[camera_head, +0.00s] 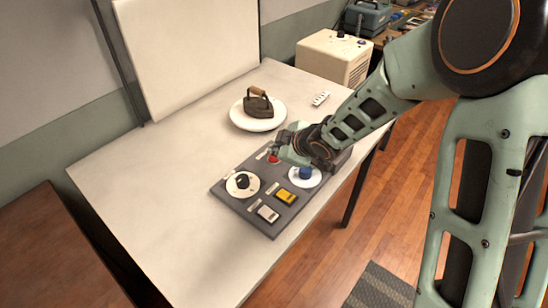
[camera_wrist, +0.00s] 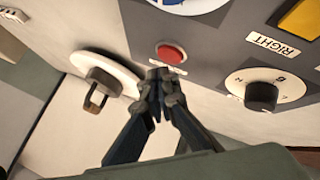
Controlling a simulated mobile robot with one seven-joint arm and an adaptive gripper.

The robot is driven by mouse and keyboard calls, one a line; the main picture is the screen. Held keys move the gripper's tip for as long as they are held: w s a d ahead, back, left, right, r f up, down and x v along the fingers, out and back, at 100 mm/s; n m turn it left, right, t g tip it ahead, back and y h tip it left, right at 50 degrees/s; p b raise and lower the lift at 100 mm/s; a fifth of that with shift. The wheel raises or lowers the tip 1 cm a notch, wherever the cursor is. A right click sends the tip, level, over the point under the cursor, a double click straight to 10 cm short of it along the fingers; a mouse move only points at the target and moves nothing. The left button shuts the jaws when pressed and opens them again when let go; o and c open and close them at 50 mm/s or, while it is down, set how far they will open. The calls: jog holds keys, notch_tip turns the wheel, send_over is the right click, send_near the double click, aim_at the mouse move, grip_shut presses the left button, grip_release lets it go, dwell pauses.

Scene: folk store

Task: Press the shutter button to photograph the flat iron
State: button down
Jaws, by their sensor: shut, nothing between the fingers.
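The dark flat iron (camera_head: 258,106) with a wooden handle stands on a round white plate (camera_head: 240,121) on the table; the iron also shows in the wrist view (camera_wrist: 98,92). A grey control panel (camera_head: 226,194) lies in front of it. Its red button (camera_head: 273,159) shows clearly in the wrist view (camera_wrist: 171,53); the label beside it is mostly hidden by my fingers. My gripper (camera_wrist: 165,76) is shut and empty, its fingertips beside the red button on the iron's side. I cannot tell whether they touch the panel.
The panel also carries a black knob (camera_head: 242,181), a blue button (camera_head: 306,173), a yellow button (camera_head: 285,196) and a pale button (camera_head: 268,214). A white backdrop (camera_head: 188,45) stands behind the plate. A small white strip (camera_head: 321,98) lies right of it. The table's left side is clear.

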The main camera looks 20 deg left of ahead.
aim_at(275, 159)
dwell(0.6)
jog(key=shift+f+b, duration=0.45)
jog(key=shift+f+b, duration=0.45)
jog(key=shift+f, duration=0.05)
dwell(0.4)
jog(key=shift+r, duration=0.15)
jog(key=shift+r+p, duration=0.75)
jog(key=shift+p, duration=0.1)
notch_tip(275, 159, up, 5)
jog(key=p, duration=0.4)
jog(key=shift+r+p, duration=0.1)
jog(key=shift+p, duration=0.3)
dwell(0.4)
